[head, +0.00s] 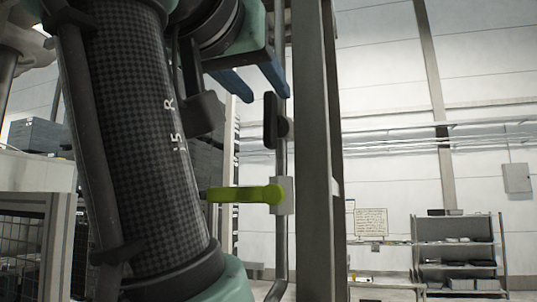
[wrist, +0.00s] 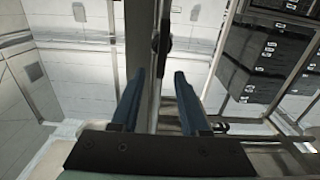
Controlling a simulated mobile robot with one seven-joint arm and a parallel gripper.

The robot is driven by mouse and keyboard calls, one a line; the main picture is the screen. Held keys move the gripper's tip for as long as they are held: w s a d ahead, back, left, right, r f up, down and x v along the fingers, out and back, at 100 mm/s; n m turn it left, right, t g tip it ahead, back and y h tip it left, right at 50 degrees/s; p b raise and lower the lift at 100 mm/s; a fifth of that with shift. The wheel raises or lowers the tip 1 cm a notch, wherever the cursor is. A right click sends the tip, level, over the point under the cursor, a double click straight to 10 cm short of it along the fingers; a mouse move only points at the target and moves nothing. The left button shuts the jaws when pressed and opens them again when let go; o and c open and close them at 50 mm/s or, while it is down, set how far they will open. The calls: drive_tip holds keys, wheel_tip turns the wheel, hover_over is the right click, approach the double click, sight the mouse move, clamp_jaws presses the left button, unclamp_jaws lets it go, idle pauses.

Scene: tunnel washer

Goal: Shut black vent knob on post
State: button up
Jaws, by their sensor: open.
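The black vent knob (head: 271,120) is a dark, upright bar handle on a thin grey vertical pipe beside the thick grey post (head: 316,150). In the wrist view the knob (wrist: 164,36) shows as a dark upright shape beyond my fingertips, near the middle. My gripper (head: 267,96) has two blue fingers, spread apart with nothing between them. In the head view its tips appear just above and around the knob's top end; whether they touch cannot be told. In the wrist view my gripper (wrist: 158,75) points toward the knob, with a gap visible.
A yellow-green lever (head: 245,194) sticks out left from the same pipe, below the knob. The thick post stands close on the right. Dark stacked crates (wrist: 262,65) stand at the right in the wrist view. A shelf rack (head: 458,250) is far back right.

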sight(267, 96)
drive_tip(key=shift+p+x, duration=0.8)
drive_tip(key=shift+x, duration=1.15)
drive_tip(key=shift+c, duration=0.3)
clamp_jaws()
